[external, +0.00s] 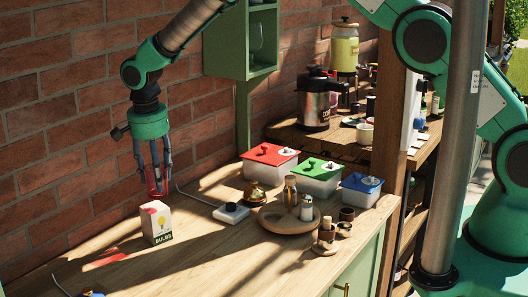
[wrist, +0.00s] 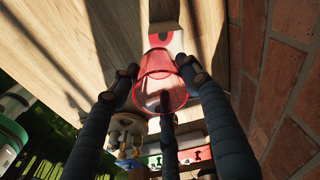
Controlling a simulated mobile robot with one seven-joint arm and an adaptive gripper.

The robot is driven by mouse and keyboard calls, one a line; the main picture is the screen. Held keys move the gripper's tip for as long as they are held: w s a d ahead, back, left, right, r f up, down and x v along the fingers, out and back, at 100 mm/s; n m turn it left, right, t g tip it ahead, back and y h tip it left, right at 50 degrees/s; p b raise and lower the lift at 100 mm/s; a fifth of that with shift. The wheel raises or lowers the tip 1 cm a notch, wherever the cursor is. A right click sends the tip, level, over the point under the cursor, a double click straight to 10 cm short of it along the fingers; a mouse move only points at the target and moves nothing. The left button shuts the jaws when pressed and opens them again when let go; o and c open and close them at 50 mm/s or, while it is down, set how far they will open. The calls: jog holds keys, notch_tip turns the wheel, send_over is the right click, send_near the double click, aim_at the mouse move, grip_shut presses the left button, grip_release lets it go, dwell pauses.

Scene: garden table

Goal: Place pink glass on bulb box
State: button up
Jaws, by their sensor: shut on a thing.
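The pink glass (wrist: 160,88) is a clear red-pink tumbler held between the fingers of my gripper (wrist: 158,82) in the wrist view. In the external view my gripper (external: 153,178) points down, and the glass (external: 153,187) shows between its fingertips. Whether glass and box touch is hard to tell.
Lidded containers in red (external: 270,155), green (external: 318,170) and blue (external: 361,184) stand along the back right of the wooden table (external: 190,262). A round tray (external: 282,224) with shakers stands before them. A white device (external: 231,213) lies right of the box. A brick wall is close behind.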

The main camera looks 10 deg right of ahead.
aim_at(152, 186)
jog(key=shift+w+a+f, duration=0.1)
jog(key=shift+w+a, duration=0.6)
jog(key=shift+a, duration=0.1)
jog(key=shift+f, duration=1.75)
jog(key=shift+f, duration=0.1)
jog(key=o, duration=1.3)
jog(key=r, duration=0.8)
jog(key=s+r, duration=0.1)
jog(key=r, duration=0.3)
jog(key=shift+a+r, duration=0.1)
jog(key=shift+a, duration=0.25)
